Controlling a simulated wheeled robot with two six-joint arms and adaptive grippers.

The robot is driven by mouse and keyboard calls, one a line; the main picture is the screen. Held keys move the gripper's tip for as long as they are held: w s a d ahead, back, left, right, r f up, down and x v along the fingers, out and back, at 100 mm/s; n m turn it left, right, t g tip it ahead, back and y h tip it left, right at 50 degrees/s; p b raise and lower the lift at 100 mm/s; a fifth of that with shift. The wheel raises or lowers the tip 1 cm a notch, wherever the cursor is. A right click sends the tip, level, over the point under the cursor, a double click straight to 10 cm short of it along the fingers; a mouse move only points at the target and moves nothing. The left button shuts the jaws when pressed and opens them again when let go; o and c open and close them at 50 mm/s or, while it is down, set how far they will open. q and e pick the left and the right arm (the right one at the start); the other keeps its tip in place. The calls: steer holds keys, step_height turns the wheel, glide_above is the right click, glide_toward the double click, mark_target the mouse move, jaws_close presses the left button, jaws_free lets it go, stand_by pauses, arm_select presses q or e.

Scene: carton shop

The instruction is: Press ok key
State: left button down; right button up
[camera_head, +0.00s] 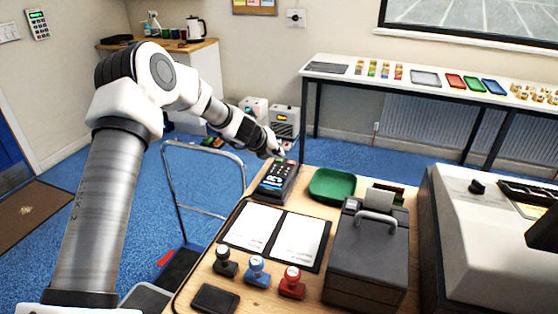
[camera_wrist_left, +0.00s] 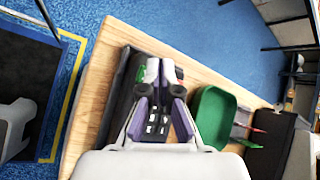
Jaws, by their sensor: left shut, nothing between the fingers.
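A dark card terminal (camera_head: 277,183) with a lit screen and a keypad lies on the wooden table, at its far left end. My left gripper (camera_head: 279,153) is over the far end of the terminal, fingers shut and empty. In the left wrist view the gripper (camera_wrist_left: 160,72) covers much of the terminal (camera_wrist_left: 118,95), and pale keys show between the fingers. A green patch (camera_wrist_left: 139,73), possibly the ok key, shows just left of the fingertips; its label cannot be read. I cannot tell whether the fingertips touch the terminal. My right gripper is not seen.
A green tray (camera_head: 333,186) sits right of the terminal. An open folder with white sheets (camera_head: 252,227) lies nearer. A grey box with a handle (camera_head: 367,255) stands at the right. Several stamps (camera_head: 257,270) stand at the front. A trolley (camera_head: 172,205) is left of the table.

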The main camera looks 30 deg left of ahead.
mark_target(277, 160)
arm_select(q)
steer(key=shift+f+b, duration=0.3)
steer(key=shift+f, duration=0.05)
stand_by(0.5)
steer(key=shift+r+p, duration=0.85)
steer(key=shift+p, duration=0.05)
step_height(277, 160, up, 5)
steer(key=p, duration=0.5)
steer(key=shift+r, duration=0.1)
